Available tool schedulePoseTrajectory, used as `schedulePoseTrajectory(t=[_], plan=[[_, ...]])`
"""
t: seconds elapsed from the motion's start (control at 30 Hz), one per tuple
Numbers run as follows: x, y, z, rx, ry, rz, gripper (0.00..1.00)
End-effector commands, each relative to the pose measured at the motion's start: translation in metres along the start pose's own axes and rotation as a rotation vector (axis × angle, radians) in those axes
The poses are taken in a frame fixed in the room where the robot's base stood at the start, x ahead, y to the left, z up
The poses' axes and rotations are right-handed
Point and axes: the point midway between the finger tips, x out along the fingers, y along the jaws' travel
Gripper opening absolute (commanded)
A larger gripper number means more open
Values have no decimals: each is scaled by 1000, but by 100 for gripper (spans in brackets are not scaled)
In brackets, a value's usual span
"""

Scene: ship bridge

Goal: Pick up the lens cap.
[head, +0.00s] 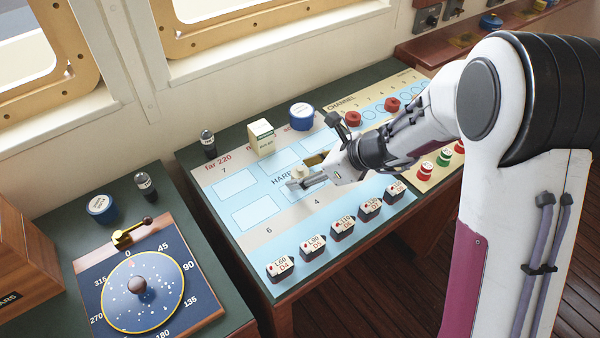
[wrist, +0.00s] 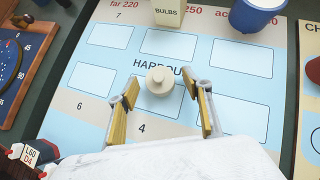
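In the head view the lens cap (head: 299,172) shows small beside my fingers. My gripper (wrist: 162,98) is open, with one yellow-padded finger on each side of the cap's near side. Clear gaps show between cap and fingers, and nothing is held. In the head view my gripper (head: 309,171) is low over the board; its exact height is hard to tell.
Several small labelled blocks (head: 342,228) line the board's front edge. A blue dial panel (head: 185,285) is at left. The board around the cap is clear.

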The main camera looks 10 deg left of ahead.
Motion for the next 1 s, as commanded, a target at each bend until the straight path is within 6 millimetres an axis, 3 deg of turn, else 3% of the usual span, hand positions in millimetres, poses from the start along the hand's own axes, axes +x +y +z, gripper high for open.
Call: schedulePoseTrajectory(t=[0.03,0.1,0.63,1.0], plan=[[0,0,0,0,0,0,38],[0,0,0,0,0,0,22],[-3,0,4,-1,-1,-1,22],[-29,-1,30,-4,-3,-3,22]])
